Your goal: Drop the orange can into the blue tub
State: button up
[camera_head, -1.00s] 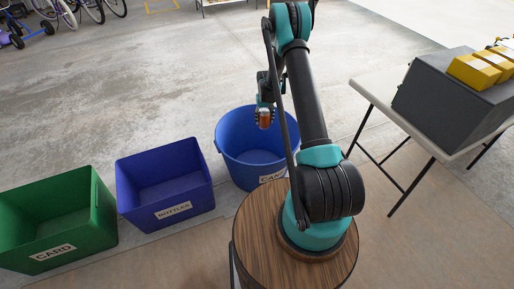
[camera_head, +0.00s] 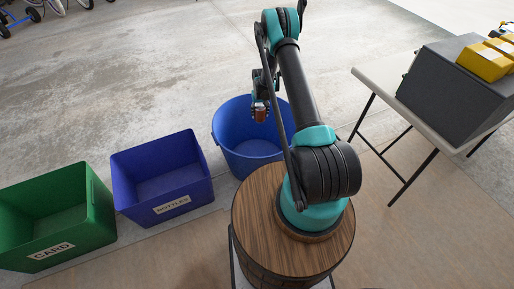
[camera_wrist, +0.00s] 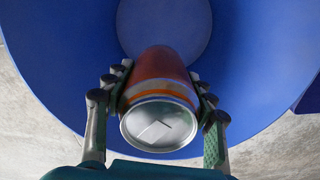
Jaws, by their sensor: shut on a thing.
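The orange can (camera_head: 260,114) is held in my gripper (camera_head: 261,106) over the blue tub (camera_head: 222,139) in the head view. In the wrist view, the can (camera_wrist: 161,105) shows its silver lid toward the camera, and the fingers of my gripper (camera_wrist: 160,112) press on it from both sides. The can points down toward the floor of the round blue tub (camera_wrist: 60,50), whose inside wall fills most of that view. The gap between the can and the tub floor is hard to judge.
A square blue-violet bin (camera_head: 165,180) labelled for bottles and a green bin (camera_head: 50,222) labelled CARD stand left of the tub. A table (camera_head: 400,110) with a dark grey box (camera_head: 455,85) stands at the right. Open concrete floor lies behind.

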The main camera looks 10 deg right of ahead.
jog(key=shift+f, duration=0.25)
jog(key=o, duration=0.8)
jog(key=shift+o, duration=0.2)
jog(key=shift+r, duration=0.15)
notch_tip(320, 180, up, 12)
jog(key=shift+f, duration=0.1)
